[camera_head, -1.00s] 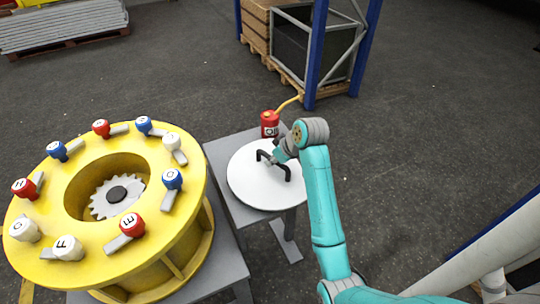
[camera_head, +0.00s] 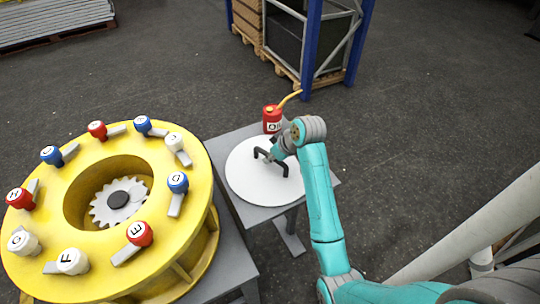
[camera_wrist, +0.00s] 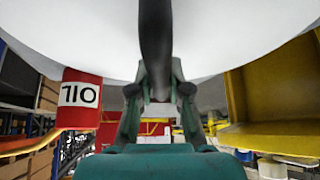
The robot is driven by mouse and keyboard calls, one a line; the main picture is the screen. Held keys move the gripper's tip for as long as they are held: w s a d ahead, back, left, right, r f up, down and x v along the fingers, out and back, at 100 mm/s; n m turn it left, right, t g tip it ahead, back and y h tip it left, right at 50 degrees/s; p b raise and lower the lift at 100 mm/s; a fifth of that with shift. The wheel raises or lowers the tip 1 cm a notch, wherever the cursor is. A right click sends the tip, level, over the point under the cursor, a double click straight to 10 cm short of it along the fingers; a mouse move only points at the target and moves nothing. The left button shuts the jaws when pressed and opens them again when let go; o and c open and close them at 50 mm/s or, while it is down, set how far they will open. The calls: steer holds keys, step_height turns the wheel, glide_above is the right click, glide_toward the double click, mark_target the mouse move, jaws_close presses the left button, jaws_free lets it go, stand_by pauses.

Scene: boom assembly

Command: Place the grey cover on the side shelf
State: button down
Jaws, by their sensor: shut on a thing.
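The grey cover (camera_head: 248,185) is a pale round disc with a black bar handle (camera_head: 284,167) on top. In the head view it lies over the small grey side shelf (camera_head: 228,141), next to the yellow ring housing. My gripper (camera_head: 272,155) is at the handle, shut on it. In the wrist view my gripper (camera_wrist: 160,98) has its fingers on either side of the dark handle (camera_wrist: 156,40), with the pale disc (camera_wrist: 225,30) behind. I cannot tell whether the disc touches the shelf top.
A red oil can (camera_head: 272,119) with a yellow spout stands at the shelf's back edge, close to the disc. The yellow housing (camera_head: 190,230) with several red, blue and white knobs is at left. A blue-post rack (camera_head: 312,50) stands behind.

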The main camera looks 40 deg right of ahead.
steer(key=c, duration=1.1)
jaws_free()
steer(key=v, duration=1.2)
